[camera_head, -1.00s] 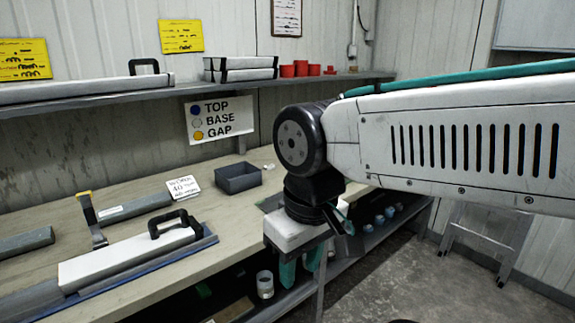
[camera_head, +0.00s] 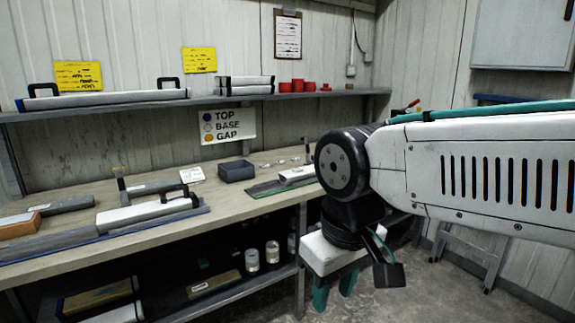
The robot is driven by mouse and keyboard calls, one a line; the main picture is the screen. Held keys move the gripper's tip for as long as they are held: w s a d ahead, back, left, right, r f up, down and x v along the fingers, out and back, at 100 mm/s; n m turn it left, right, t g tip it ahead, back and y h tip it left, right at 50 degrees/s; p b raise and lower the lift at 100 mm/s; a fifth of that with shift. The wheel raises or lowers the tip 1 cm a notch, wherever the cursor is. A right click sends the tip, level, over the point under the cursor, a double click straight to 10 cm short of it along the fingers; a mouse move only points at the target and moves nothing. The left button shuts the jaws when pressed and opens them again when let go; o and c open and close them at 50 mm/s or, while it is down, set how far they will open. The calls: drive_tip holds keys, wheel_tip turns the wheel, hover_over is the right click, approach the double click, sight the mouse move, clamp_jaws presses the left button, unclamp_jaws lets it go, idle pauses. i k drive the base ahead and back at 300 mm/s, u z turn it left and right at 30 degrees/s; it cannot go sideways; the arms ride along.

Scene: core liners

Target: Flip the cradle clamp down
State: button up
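A long grey cradle with a blue edge (camera_head: 60,244) lies along the front of the bench, with a white core liner (camera_head: 135,213) in it. An upright clamp lever (camera_head: 122,187) stands at the back of this cradle, raised. A second cradle with a green edge (camera_head: 262,189) lies further right, holding a white piece (camera_head: 296,174). A thin upright part (camera_head: 307,150) stands behind that piece, close to my arm; I cannot tell if it is a clamp. My gripper (camera_head: 333,292) hangs to the right of the bench front, its teal fingers apart and empty, touching nothing.
A dark grey bin (camera_head: 236,171) and a small card (camera_head: 192,175) stand at the back of the bench. A shelf (camera_head: 105,107) with liners and red cups (camera_head: 297,83) runs above. Jars (camera_head: 272,252) stand on the lower shelf. A step stool (camera_head: 470,245) stands at right.

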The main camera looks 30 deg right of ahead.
sight(307, 145)
drive_tip(key=z, duration=0.65)
drive_tip(key=i, duration=0.65)
drive_tip(key=z, duration=1.2)
drive_tip(key=i, duration=1.65)
drive_tip(key=u, duration=0.65)
drive_tip(key=i, duration=0.75)
drive_tip(key=u, duration=1)
drive_tip(key=i, duration=0.25)
drive_tip(key=u, duration=0.2)
